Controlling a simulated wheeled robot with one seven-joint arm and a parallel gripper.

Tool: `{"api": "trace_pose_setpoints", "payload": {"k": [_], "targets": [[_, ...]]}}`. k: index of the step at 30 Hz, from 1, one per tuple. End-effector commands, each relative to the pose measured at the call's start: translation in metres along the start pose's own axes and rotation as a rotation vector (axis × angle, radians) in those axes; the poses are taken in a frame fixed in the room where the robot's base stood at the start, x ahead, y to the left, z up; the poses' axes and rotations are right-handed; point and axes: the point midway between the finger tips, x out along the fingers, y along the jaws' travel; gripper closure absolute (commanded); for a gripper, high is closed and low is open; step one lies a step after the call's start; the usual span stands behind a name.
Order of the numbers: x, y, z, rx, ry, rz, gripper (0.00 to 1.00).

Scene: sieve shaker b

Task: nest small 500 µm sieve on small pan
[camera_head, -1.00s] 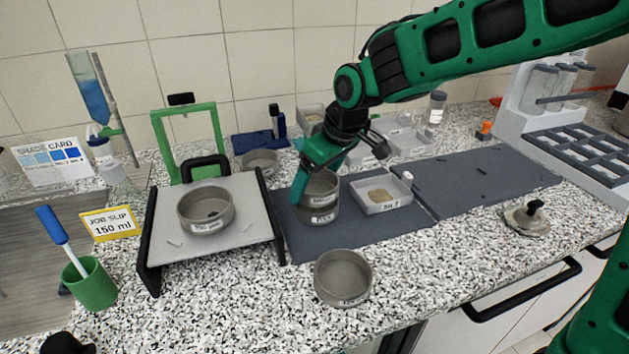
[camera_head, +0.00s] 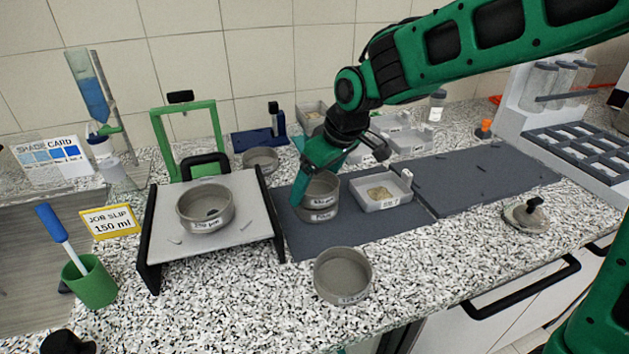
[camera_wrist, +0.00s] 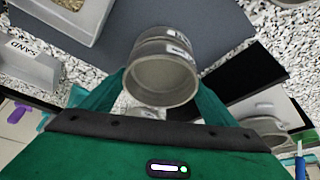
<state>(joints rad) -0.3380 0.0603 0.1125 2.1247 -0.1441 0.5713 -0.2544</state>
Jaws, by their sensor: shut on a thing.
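My gripper (camera_head: 318,172) is shut on the upper of two stacked round grey metal vessels on the dark mat. The upper one, the small sieve (camera_head: 321,189), has a white label whose print is too small to read surely. Directly below it is the small pan (camera_head: 321,218), also with a white label. The sieve looks upright and seated on the pan, with no clear gap. In the wrist view the fingers sit on either side of the sieve (camera_wrist: 162,82), its round opening facing the camera; the pan (camera_wrist: 172,34) shows partly behind it.
A sieve (camera_head: 205,210) stands on the raised platform (camera_head: 170,238) at left. Another round vessel (camera_head: 342,278) stands on the counter in front. A white tray of sand (camera_head: 383,194) is close right of the stack. The mat's right part (camera_head: 480,180) is mostly clear.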

Motion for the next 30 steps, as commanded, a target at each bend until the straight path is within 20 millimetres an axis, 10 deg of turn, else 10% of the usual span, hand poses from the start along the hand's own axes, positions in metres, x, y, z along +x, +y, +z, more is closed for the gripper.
{"api": "trace_pose_setpoints", "payload": {"k": [29, 30], "targets": [[0.0059, 0.0011, 0.0034, 0.002, -0.003, 0.001, 0.46], [0.0060, 0.0012, 0.0036, 0.003, -0.004, 0.001, 0.14]]}}
